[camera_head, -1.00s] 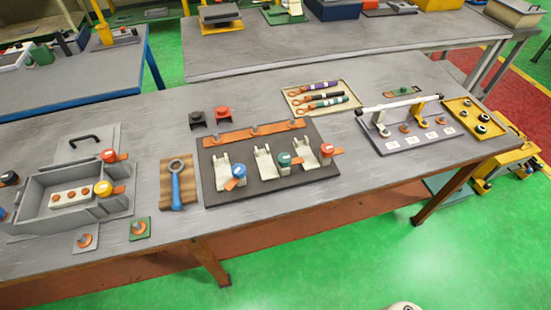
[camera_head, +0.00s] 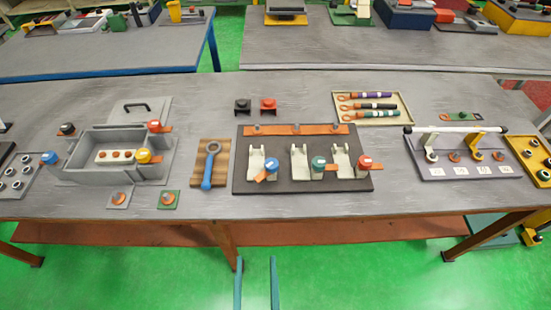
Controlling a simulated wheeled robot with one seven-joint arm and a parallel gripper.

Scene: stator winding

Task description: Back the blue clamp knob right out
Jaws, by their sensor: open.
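A blue knob (camera_head: 271,165) sits on an orange tab at the front of the left cream clamp (camera_head: 255,158) on the dark board (camera_head: 282,186). A green knob (camera_head: 318,163) and a red knob (camera_head: 365,162) sit at the other two clamps. A second blue knob (camera_head: 48,158) stands at the left side of the grey box (camera_head: 90,172). My gripper (camera_head: 256,262) shows as two upright teal fingers at the bottom edge, spread apart with nothing between them. It is in front of the bench, well short of the knobs.
A wooden block with a blue-handled ring wrench (camera_head: 208,172) lies left of the board. A tray of striped tools (camera_head: 398,93) is behind it, and a white-bar rack (camera_head: 455,131) stands to the right. The bench strip in front of the board is clear.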

